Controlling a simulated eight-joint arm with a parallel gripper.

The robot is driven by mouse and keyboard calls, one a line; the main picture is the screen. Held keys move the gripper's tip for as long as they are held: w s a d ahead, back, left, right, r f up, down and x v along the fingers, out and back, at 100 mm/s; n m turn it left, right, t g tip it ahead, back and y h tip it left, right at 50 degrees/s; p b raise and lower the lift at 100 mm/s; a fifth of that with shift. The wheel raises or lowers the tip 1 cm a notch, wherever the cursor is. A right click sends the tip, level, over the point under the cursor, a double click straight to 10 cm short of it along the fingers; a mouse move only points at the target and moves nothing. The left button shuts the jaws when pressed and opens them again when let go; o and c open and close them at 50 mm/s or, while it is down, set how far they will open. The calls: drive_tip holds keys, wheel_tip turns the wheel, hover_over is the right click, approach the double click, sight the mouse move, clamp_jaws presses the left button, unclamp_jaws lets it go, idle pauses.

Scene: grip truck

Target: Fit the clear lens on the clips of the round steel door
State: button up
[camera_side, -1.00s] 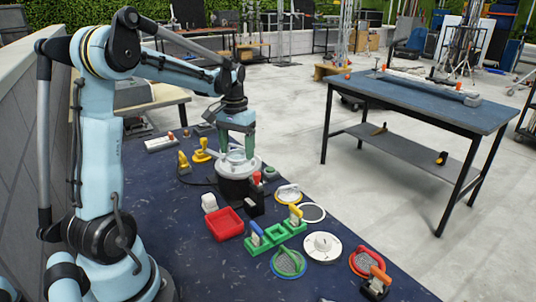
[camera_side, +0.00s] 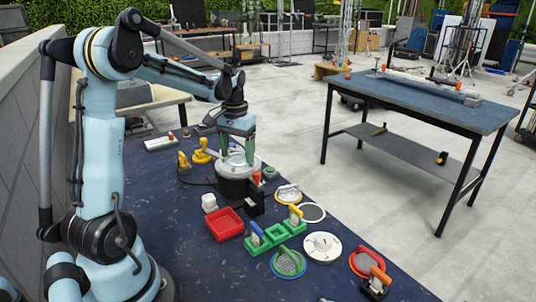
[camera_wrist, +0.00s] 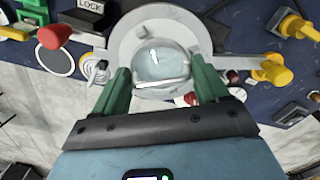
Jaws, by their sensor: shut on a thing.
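The clear lens (camera_wrist: 160,62) is a glassy dome between the two green fingers of my gripper (camera_wrist: 163,82) in the wrist view. My gripper is shut on its rim. The round steel door (camera_wrist: 125,42) is a light grey ring behind and around the lens. In the side view my gripper (camera_side: 237,154) points down over the steel door (camera_side: 252,172), which tops a dark round body. The lens is over the door's middle; I cannot tell whether it touches the clips, which are hidden or too small to make out.
A red-knobbed lever (camera_wrist: 55,37) and yellow clamps (camera_wrist: 278,73) stand close beside the door. A red tray (camera_side: 225,224), green blocks (camera_side: 275,234) and several round lids lie towards the front of the blue bench. A second table (camera_side: 420,100) stands apart at right.

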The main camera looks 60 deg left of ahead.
sight(237, 149)
idle(0.4)
drive_tip(key=o, duration=1)
drive_tip(key=shift+c, duration=0.2)
drive_tip(key=shift+o, duration=0.6)
drive_tip(key=shift+w+d, duration=0.1)
drive_tip(key=shift+d, duration=0.05)
drive_tip(key=shift+f, duration=0.1)
drive_tip(key=shift+c, duration=1.4)
drive_tip(key=shift+o, duration=0.3)
drive_tip(key=shift+o, duration=0.9)
drive_tip(key=shift+r, duration=3.85)
